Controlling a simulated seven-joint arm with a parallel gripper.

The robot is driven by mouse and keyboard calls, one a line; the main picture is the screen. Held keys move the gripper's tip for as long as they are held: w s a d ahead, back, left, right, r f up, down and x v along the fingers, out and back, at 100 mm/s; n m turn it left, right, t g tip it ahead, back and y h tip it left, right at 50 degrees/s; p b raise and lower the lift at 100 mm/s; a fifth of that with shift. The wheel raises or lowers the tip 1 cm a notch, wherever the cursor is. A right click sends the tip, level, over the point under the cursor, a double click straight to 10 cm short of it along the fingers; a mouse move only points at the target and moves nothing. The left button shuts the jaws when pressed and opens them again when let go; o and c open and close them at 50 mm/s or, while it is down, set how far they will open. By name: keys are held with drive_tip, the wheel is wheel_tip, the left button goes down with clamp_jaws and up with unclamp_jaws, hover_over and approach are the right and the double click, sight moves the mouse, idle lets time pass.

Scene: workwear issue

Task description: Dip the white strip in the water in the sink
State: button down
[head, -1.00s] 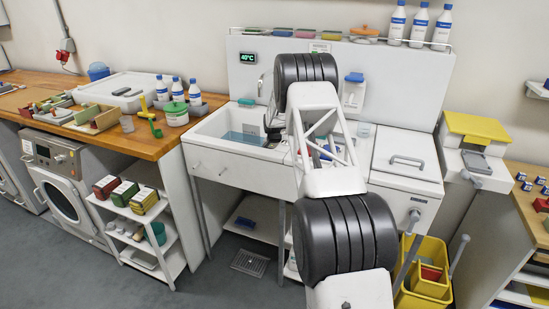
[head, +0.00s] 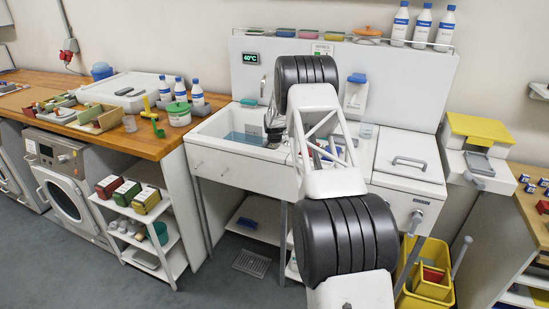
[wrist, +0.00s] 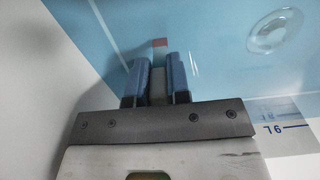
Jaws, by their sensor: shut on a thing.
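The sink (head: 232,152) holds shallow blue water (head: 243,138), which also fills much of the wrist view (wrist: 215,60). My gripper (wrist: 158,72) points down into the basin, near the wall at the left of the wrist view. Its two blue fingers are closed on a narrow, pale grey piece (wrist: 158,86), which looks like the shaded strip. I cannot tell exactly where the strip meets the water surface. In the head view my arm hides most of the gripper and the strip.
A round drain (wrist: 274,31) lies on the basin floor, and a level scale (wrist: 285,128) marks the wall at right. A panel with a 40°C display (head: 251,58) stands behind the sink. A wooden counter (head: 150,145) with bottles and trays is at left.

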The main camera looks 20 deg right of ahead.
drive_tip(key=shift+r, duration=0.15)
wheel_tip(320, 180, up, 20)
idle(2.2)
idle(0.5)
